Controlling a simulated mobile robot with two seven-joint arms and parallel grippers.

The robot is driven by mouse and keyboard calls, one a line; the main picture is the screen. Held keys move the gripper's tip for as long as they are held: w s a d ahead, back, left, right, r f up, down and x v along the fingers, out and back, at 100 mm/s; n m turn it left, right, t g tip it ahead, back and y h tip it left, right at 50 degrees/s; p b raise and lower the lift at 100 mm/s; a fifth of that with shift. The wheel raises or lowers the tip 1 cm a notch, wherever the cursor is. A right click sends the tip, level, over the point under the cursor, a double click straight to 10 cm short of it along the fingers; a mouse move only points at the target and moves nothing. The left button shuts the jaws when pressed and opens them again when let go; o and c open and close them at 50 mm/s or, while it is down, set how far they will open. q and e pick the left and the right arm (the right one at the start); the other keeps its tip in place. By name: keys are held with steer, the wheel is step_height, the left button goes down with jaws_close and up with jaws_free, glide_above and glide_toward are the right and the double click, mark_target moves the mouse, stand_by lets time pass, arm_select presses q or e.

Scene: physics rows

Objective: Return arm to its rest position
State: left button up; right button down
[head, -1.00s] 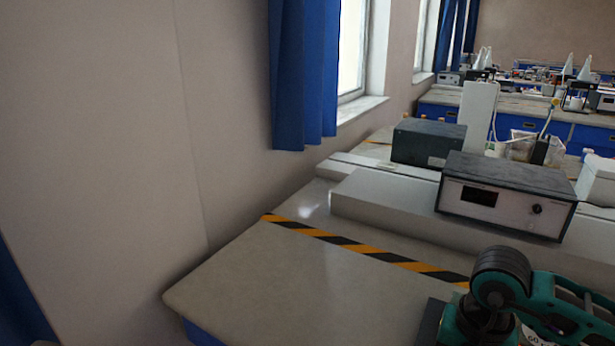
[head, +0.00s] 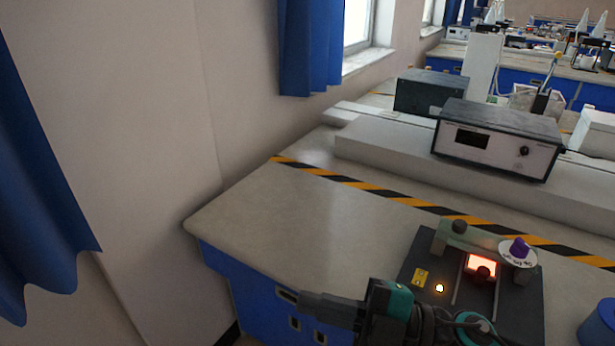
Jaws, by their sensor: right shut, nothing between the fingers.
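My right arm comes in at the bottom, in black and teal. Its right gripper (head: 306,299) points left, shut and empty, in front of the bench's near edge in the picture. It is apart from the dark device on the bench. My left gripper is out of view.
The grey bench (head: 300,225) has a wide clear area at left. A blue round object (head: 600,328) is at the right edge. A metal instrument (head: 495,140) stands behind.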

steer(key=w+d+f+m+t+h, duration=0.6)
steer(key=d+f+m+t+h, duration=0.55)
steer(key=m, duration=0.55)
steer(key=s+d+f+m+g+h, duration=0.2)
steer(key=s+f+m+h, duration=0.1)
steer(key=s+f, duration=0.2)
steer(key=s+d+f+m+g+h, duration=0.2)
steer(key=s+f, duration=0.3)
steer(key=f, duration=0.3)
steer(key=shift+d+f+m+g+h, duration=0.35)
steer(key=shift+m+g+h, duration=0.1)
steer(key=shift+m, duration=0.15)
